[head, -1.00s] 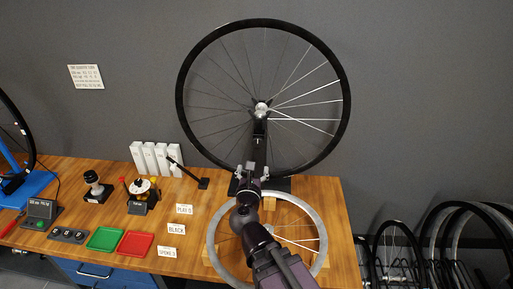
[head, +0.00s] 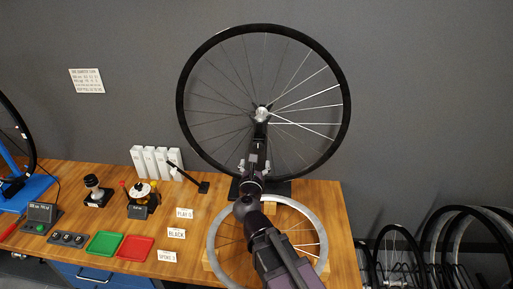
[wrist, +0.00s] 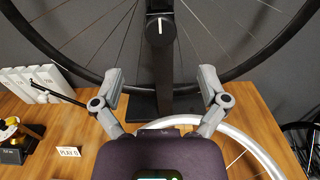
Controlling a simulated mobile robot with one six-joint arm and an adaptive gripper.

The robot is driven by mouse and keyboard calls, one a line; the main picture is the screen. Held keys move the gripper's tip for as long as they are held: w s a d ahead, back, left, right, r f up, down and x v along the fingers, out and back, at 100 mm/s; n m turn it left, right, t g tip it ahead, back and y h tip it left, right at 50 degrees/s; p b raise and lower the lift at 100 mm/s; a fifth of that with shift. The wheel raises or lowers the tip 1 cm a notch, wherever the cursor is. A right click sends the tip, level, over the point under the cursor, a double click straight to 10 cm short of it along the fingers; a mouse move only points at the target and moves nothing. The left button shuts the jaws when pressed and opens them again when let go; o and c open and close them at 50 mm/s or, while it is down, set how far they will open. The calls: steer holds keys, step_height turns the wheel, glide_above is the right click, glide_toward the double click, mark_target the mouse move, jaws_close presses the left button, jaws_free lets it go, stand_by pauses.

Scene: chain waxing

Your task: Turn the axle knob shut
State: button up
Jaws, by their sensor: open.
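The axle knob (wrist: 159,30) is a round black knob with a white mark standing upright on its face. In the head view my gripper (head: 254,163) is in front of the stand, below the hub.
A black-tyred wheel (head: 346,115) surrounds the hub. A bare silver rim (head: 213,240) lies on wooden blocks below my arm. Green (head: 104,244) and red (head: 135,248) trays, label cards and small tools stand to the left. More wheels (head: 440,240) stand in a rack at right.

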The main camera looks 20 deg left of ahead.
mark_target(257, 148)
steer(key=x, duration=0.9)
steer(key=shift+d, duration=0.1)
steer(key=c, duration=1.1)
steer(key=shift+a, duration=0.3)
steer(key=shift+c, duration=0.2)
steer(key=shift+d, duration=0.2)
